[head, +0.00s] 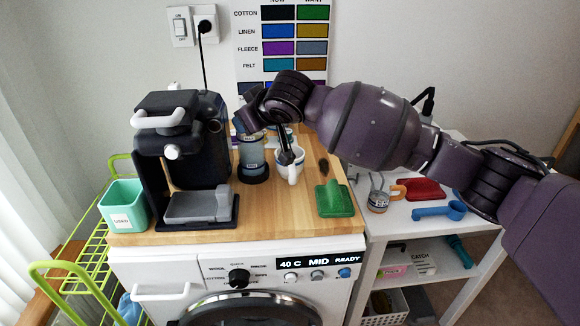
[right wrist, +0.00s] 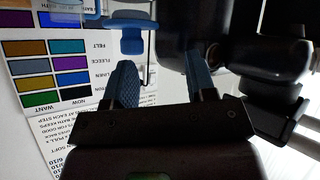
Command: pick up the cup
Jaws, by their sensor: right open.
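The white cup (head: 290,166) stands on the wooden counter (head: 262,220), its handle toward the front. A dark upright piece crosses its rim, and I cannot tell whether it is part of my gripper. My right arm comes in from the right, and my right gripper (head: 250,114) is up behind the cup, partly hidden by its own wrist. In the right wrist view the two blue fingers of my right gripper (right wrist: 163,85) are apart with nothing held between them. The cup cannot be made out there. My left gripper is not in view.
A black coffee machine (head: 195,150) stands left of the cup, and a blue clear jar (head: 252,158) stands close beside it. A colour chart (head: 282,45) hangs behind. Bare counter lies in front of the cup.

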